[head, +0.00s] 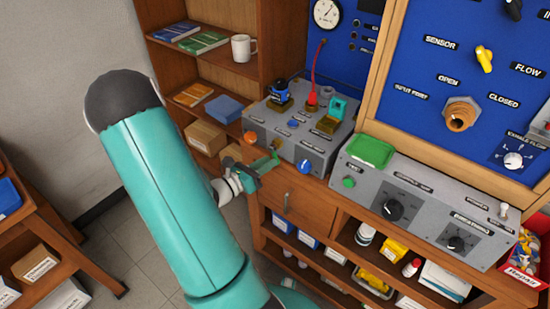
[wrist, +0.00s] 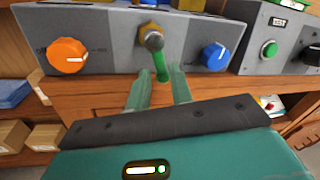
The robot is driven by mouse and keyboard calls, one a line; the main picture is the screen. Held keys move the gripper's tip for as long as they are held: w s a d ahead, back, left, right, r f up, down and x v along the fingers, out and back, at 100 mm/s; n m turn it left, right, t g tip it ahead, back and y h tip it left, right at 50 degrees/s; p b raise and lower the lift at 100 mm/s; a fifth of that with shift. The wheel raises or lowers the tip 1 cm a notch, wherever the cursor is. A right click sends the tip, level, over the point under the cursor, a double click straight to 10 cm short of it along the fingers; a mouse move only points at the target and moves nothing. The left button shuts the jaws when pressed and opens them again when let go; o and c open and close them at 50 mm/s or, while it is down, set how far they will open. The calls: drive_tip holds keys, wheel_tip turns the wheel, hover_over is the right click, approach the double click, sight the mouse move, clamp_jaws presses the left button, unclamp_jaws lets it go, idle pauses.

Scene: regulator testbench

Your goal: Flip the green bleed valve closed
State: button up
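The bleed valve (wrist: 153,41) has a brass and steel body with a green lever (wrist: 161,66), on the front face of the grey regulator box between an orange and a blue knob. The lever points downward, tilted slightly right in the wrist view. In the head view the green lever (head: 273,157) is partly hidden by my gripper (head: 262,167). In the wrist view my gripper (wrist: 161,78) is open, with one teal finger on each side of the lever's lower end. I cannot tell whether either finger touches it.
The orange knob (wrist: 68,56) and blue knob (wrist: 215,56) flank the valve closely. A wooden drawer front (head: 290,195) lies below the box. A grey control panel (head: 420,205) with a green tray (head: 371,152) stands to the right. Shelves hold a white mug (head: 241,48) and books.

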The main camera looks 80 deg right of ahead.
sight(281, 152)
drive_tip(key=shift+x, duration=1.95)
clamp_jaws()
drive_tip(key=shift+w+d+f+m+t+y, duration=0.1)
drive_tip(key=shift+w+m+t+y, duration=0.15)
drive_tip(key=shift+m, duration=0.7)
drive_tip(key=shift+w+d+m+t+y, duration=0.15)
drive_tip(key=shift+w+m, duration=0.15)
drive_tip(key=shift+m, duration=0.65)
unclamp_jaws()
